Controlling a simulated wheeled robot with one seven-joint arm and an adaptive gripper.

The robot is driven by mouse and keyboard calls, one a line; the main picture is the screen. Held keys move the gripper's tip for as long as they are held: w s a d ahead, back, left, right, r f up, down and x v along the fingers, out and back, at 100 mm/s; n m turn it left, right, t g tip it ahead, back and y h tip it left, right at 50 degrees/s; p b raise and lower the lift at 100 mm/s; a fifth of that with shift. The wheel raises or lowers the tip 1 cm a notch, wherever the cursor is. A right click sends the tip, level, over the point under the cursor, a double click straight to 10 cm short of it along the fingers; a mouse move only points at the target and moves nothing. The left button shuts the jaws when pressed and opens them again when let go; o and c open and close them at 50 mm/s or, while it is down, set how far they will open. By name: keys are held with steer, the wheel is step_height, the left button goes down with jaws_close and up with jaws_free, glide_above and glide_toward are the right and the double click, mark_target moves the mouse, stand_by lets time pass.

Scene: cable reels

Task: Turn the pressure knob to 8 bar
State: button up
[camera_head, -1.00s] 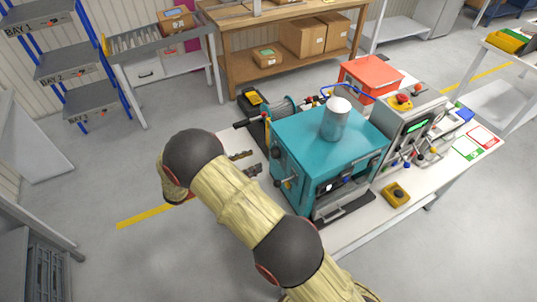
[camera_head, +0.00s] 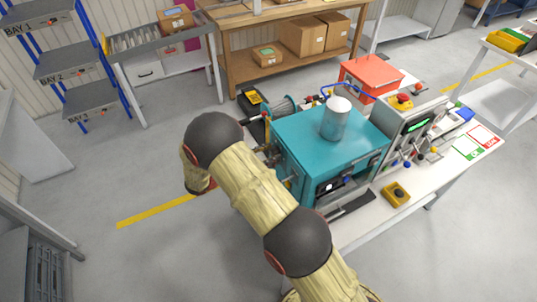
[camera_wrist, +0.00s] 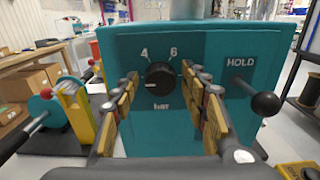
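The pressure knob (camera_wrist: 160,77) is a round black dial on the teal machine's front panel. The labels 4 and 6 stand above it and "bar" below it. A light mark shows toward its lower left side; the exact reading is hard to tell. Other scale numbers are not visible, perhaps behind the fingers. My gripper (camera_wrist: 160,86) is open, with one finger on each side of the knob, and gaps show between the pads and the knob. In the head view the teal machine (camera_head: 320,135) stands on the white table, and my arm hides most of the gripper.
A lever with a black ball (camera_wrist: 265,104) sticks out right of the knob, under the HOLD label. A reel with a yellow stand (camera_wrist: 76,110) is at left. A yellow box with a black button (camera_head: 397,194) lies on the table (camera_head: 365,232). A grey control panel (camera_head: 408,128) stands at right.

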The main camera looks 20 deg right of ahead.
steer(key=c, duration=0.9)
